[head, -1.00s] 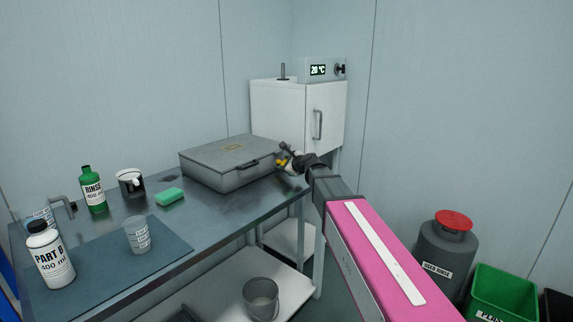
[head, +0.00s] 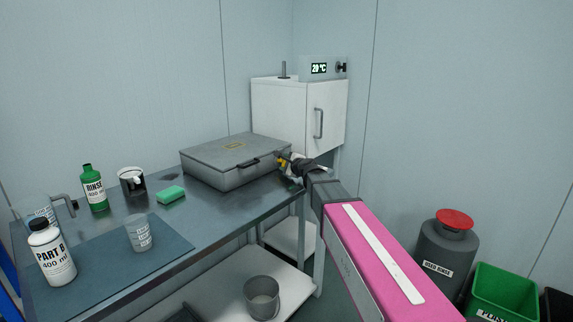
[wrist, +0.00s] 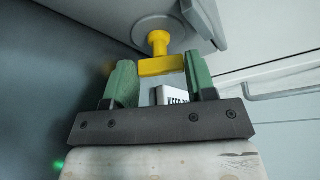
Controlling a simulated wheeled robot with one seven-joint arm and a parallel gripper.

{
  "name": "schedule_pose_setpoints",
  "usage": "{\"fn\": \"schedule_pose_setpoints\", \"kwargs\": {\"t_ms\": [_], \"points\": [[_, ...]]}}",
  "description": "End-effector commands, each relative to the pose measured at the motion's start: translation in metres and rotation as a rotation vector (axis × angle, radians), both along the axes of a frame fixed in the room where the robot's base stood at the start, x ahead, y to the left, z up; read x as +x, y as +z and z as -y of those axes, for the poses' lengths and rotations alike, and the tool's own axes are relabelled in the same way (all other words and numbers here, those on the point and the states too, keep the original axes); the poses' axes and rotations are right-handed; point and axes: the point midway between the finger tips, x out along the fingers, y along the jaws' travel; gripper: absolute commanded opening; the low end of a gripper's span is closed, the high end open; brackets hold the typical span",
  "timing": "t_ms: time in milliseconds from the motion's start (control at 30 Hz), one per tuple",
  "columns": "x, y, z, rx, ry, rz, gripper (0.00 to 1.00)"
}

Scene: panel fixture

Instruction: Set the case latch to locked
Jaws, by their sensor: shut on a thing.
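The grey case (head: 222,176) lies closed on the bench, its dark carry handle (head: 249,162) on the front side. The case latch is a yellow T-shaped knob on a round grey base; it shows in the wrist view (wrist: 160,64), its crossbar nearly level in the picture and slightly tilted. In the head view it is a small yellow spot (head: 281,162) at the case's right end. My gripper (wrist: 161,70) has its green fingers on either side of the crossbar, shut on it. In the head view my gripper (head: 287,164) partly hides the latch.
The bench (head: 225,210) holds a green sponge (head: 171,195), bottles and cups at left, away from my arm. A white cabinet (head: 290,112) with a door handle stands behind the case. A grey bin with a red lid (head: 455,219) stands at right.

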Motion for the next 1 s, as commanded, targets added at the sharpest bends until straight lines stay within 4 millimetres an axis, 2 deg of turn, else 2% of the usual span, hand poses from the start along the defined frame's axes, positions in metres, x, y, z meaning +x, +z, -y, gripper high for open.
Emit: {"fn": "schedule_pose_setpoints", "kwargs": {"t_ms": [133,167,233,667,867,1000], "points": [[-0.001,-0.001,0.0,0.0,0.003,-0.002,0.27],[-0.001,-0.001,0.0,0.0,0.003,-0.002,0.54],[-0.001,0.0,0.0,0.0,0.003,-0.002,0.77],[-0.007,0.001,0.004,0.0,0.0,-0.001,0.77],[-0.029,0.006,0.017,0.001,0.0,-0.001,0.77],[-0.051,0.011,0.03,0.001,0.001,-0.001,0.77]]}}
